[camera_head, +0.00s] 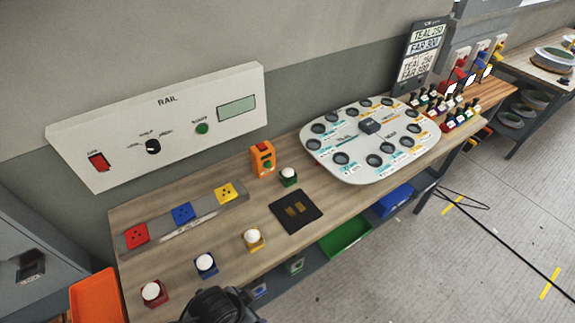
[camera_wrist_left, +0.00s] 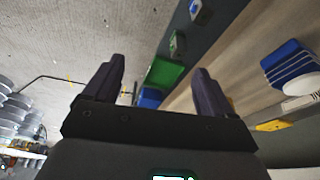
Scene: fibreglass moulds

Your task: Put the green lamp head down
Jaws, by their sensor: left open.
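The green lamp head (camera_head: 288,178), a white dome on a dark green base, stands upright on the wooden bench, just in front of an orange box. My left gripper shows as a dark shape (camera_head: 218,306) at the bottom of the head view, over the bench's front edge and well apart from the green lamp head. In the left wrist view its two fingers (camera_wrist_left: 160,66) are spread, with nothing held between them. I cannot make out the green lamp head in the wrist view. My right gripper is in neither view.
Red (camera_head: 153,293), blue (camera_head: 206,265) and yellow (camera_head: 254,240) lamp heads stand along the bench front. A socket strip (camera_head: 185,222) lies behind them. A black mat (camera_head: 281,222) and a round-cornered tray (camera_head: 345,171) lie to the right. A green bin (camera_head: 345,238) sits below.

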